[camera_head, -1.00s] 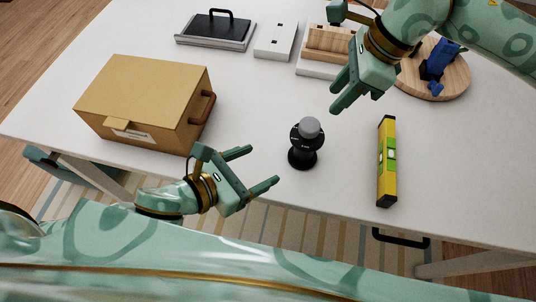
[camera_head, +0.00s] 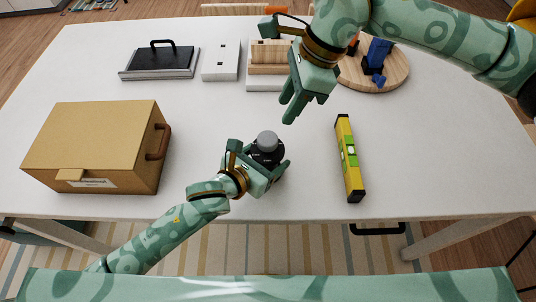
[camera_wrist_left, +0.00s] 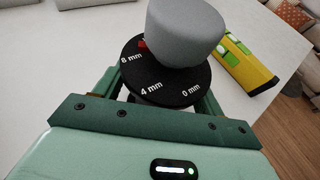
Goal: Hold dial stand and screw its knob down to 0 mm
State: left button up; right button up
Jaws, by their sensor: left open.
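The dial stand (camera_head: 273,153) is black with a grey knob (camera_head: 267,141) on top and stands upright on the table. In the left wrist view its black dial disc (camera_wrist_left: 165,78) reads 8 mm, 4 mm and 0 mm. A red mark (camera_wrist_left: 142,44) shows beside the grey knob (camera_wrist_left: 185,30), near the 8 mm label. My left gripper (camera_head: 264,160) is open, with its fingers on both sides of the stand below the disc; the disc hides whether they touch it. My right gripper (camera_head: 286,111) is open and empty, above the table beyond the stand.
A yellow spirit level (camera_head: 349,160) lies right of the stand. A tan box (camera_head: 95,140) with a handle stands at left. A black-handled tray (camera_head: 160,62), a white block (camera_head: 220,62), a wooden rack (camera_head: 269,58) and a round board (camera_head: 395,75) are farther back.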

pick_arm(q)
jog(key=shift+w+d, duration=0.1)
jog(key=shift+w, duration=0.05)
jog(key=shift+c, duration=0.3)
jog(key=c, duration=1.4)
jog(key=shift+o, duration=0.2)
